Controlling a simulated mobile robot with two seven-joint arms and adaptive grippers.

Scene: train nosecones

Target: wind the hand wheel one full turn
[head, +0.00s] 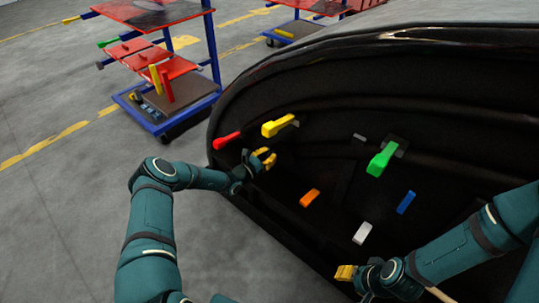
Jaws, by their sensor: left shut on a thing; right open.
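My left gripper (262,159), with yellow fingertips, reaches into the left part of the black nosecone shell (330,62). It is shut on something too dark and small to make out. I cannot pick out the hand wheel against the dark interior, so I cannot tell whether the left gripper holds it. My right gripper (347,272) is open near the shell's lower edge, at the lower middle of the view, apart from the coloured parts.
Inside the shell are a red handle (226,140), a yellow block (278,125), a green handle (382,159), and orange (309,198), blue (406,202) and white (362,233) pieces. A blue-framed cart (215,50) stands behind left. Floor at left is clear.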

